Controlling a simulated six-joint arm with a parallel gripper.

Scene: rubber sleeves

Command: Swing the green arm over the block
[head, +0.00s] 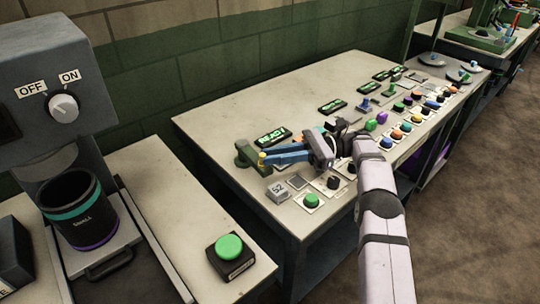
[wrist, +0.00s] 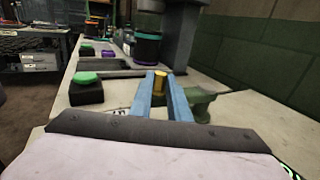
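The green arm (head: 247,153) is a small green bracket with a yellow post (head: 262,158), near the front left edge of the long table. My gripper (head: 264,160) reaches to it with two blue fingers. In the wrist view the yellow post (wrist: 160,83) stands between the fingertips (wrist: 160,80) and appears to fill the gap, so the fingers look shut on it. The green arm (wrist: 201,102) shows partly behind the right finger. A grey block marked 52 (head: 278,191) sits on the table in front of the green arm, below my fingers in the head view.
Green (head: 311,201) and black (head: 334,183) knobs stand right of the block, with several coloured buttons beyond. A lit READY display (head: 272,136) lies behind the fingers. A lower bench at left holds a green button (head: 229,247) and a dark cup (head: 75,208). Bare tabletop lies further back.

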